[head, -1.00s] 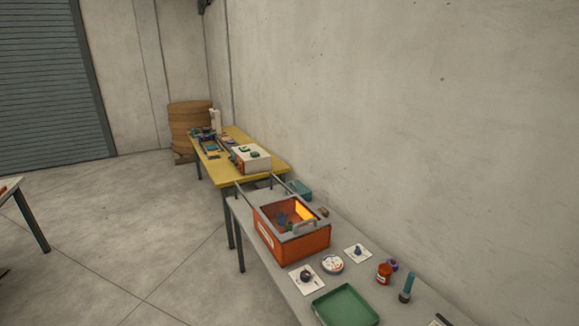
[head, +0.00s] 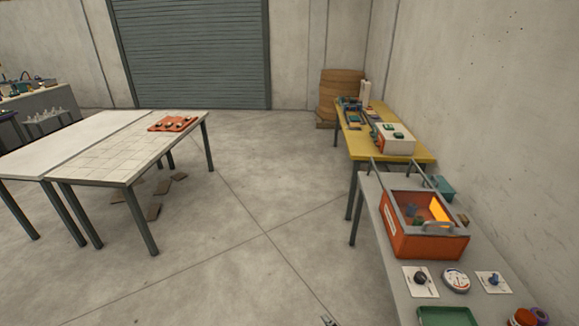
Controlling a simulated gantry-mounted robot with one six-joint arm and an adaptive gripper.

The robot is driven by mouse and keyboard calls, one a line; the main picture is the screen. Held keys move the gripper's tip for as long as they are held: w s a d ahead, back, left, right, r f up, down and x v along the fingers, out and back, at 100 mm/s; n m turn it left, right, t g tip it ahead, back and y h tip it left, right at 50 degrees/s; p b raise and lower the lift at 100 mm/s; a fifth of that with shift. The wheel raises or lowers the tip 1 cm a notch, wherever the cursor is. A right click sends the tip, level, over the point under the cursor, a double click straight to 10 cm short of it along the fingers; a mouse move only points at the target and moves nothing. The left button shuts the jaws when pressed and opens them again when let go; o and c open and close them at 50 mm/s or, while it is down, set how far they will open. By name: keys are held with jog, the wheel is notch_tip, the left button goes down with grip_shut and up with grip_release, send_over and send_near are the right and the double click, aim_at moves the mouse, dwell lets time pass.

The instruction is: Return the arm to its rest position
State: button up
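A small dark piece, likely the tip of my gripper (head: 328,321), just enters the head view at the bottom edge, over the bare floor. It is too small and cut off to show whether the fingers are open or shut, or whether they hold anything. The rest of my arm is out of view. No task object is held in sight.
At right, a grey table (head: 372,210) bears an orange open box (head: 432,243), a green tray (head: 446,316) and small parts. A yellow table (head: 427,158) stands behind it. White tables (head: 75,160) stand at left. The floor between is clear.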

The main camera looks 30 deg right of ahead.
jog(key=a+r+t+y, duration=0.2)
jog(key=a+r, duration=0.2)
jog(key=a, duration=0.7)
jog(key=a+r+t+y, duration=0.2)
jog(key=a+r, duration=0.1)
jog(key=a, duration=0.7)
notch_tip(320, 180, up, 21)
jog(key=m+p, duration=0.1)
jog(key=p, duration=2)
jog(key=shift+s+d, duration=0.25)
